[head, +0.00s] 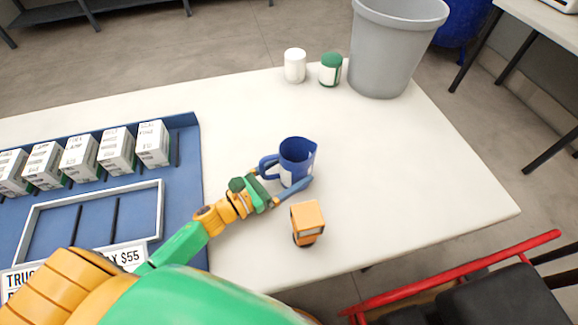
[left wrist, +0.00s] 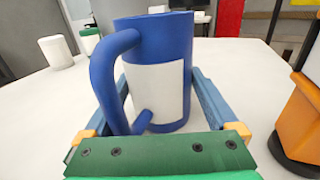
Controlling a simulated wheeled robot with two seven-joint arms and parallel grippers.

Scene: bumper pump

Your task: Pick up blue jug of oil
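The blue jug (head: 297,152) with a white label and a handle stands upright on the white table. It fills the middle of the left wrist view (left wrist: 158,85), its handle toward the camera and to the left. My left gripper (head: 282,181) is at the jug, low near the tabletop. Its blue fingers are spread wide, one on each side of the jug's body (left wrist: 165,105). The left finger is partly hidden behind the handle. I cannot tell whether either finger touches the jug. My right gripper is not in view.
A small orange object (head: 308,220) stands close to the right of my left gripper. A white canister (head: 295,66), a green-and-white canister (head: 331,70) and a grey bin (head: 393,50) are at the back. A blue tray (head: 188,150) with several boxes lies left. The table's right side is clear.

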